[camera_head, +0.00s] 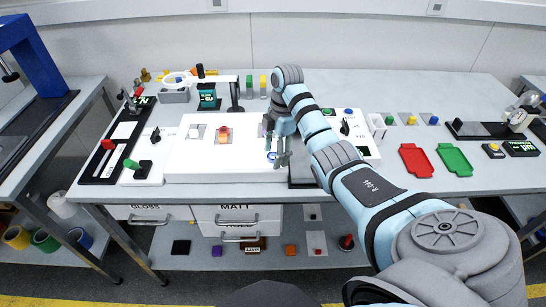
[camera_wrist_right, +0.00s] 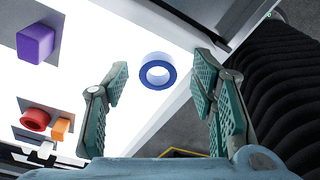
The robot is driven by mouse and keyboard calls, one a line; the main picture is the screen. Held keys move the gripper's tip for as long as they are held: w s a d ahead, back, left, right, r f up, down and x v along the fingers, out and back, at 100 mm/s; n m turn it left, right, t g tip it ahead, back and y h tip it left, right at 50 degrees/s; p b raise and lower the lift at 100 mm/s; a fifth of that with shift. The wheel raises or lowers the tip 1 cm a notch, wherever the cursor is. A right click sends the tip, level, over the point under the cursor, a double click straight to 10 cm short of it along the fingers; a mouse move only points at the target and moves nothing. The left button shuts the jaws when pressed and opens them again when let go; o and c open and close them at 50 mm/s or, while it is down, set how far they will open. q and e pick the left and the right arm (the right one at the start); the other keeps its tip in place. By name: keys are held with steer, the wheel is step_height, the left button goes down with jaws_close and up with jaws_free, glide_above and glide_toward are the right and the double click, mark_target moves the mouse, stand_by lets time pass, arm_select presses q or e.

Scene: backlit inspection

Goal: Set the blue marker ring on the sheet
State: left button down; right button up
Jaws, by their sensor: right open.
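The blue marker ring (camera_head: 273,156) lies flat on the glowing white sheet (camera_head: 205,167), near its front right corner. In the right wrist view the ring (camera_wrist_right: 147,74) shows whole, with the lit sheet (camera_wrist_right: 130,35) through its hole. My right gripper (camera_head: 277,152) points down at that corner. In the wrist view its green fingers (camera_wrist_right: 160,88) are spread wide, one to each side of the ring and apart from it. Nothing is held. My left gripper is not in view.
A purple block (camera_wrist_right: 35,43) and a red piece (camera_wrist_right: 35,119) stand on grey plates on the sheet. A magnifier lamp (camera_head: 215,78) stands behind it. Red (camera_head: 416,160) and green (camera_head: 455,159) trays lie on the table to the right.

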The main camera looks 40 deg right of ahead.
steer(key=shift+w+f, duration=0.1)
steer(key=c, duration=0.9)
